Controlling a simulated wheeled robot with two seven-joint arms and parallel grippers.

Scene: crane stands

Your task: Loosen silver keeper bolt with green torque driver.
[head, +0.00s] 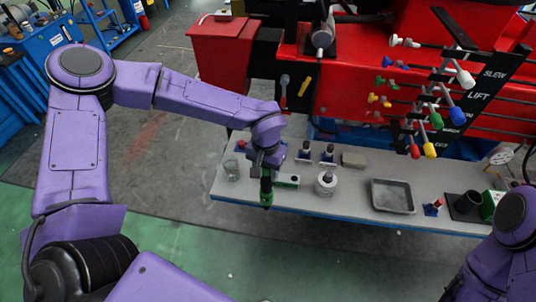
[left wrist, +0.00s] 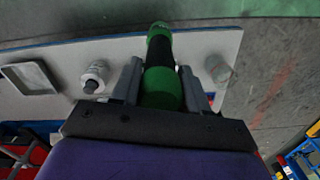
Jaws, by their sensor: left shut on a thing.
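My left gripper (head: 266,170) is over the left part of the grey bench and shut on the green torque driver (head: 266,192), which has a black middle band. In the left wrist view the driver (left wrist: 160,80) lies between the two fingers of the left gripper (left wrist: 160,88). Its green end points away from the wrist. I cannot make out the silver keeper bolt for certain in either view. My right arm shows at the lower right of the head view, but its gripper is out of view.
On the bench (head: 345,192) are a white bottle (head: 326,184), a grey tray (head: 392,196), a clear jar (head: 231,170) and a black cup-like holder (head: 466,204). Behind stands red crane machinery (head: 370,75) with several coloured levers (head: 430,118) jutting out at right.

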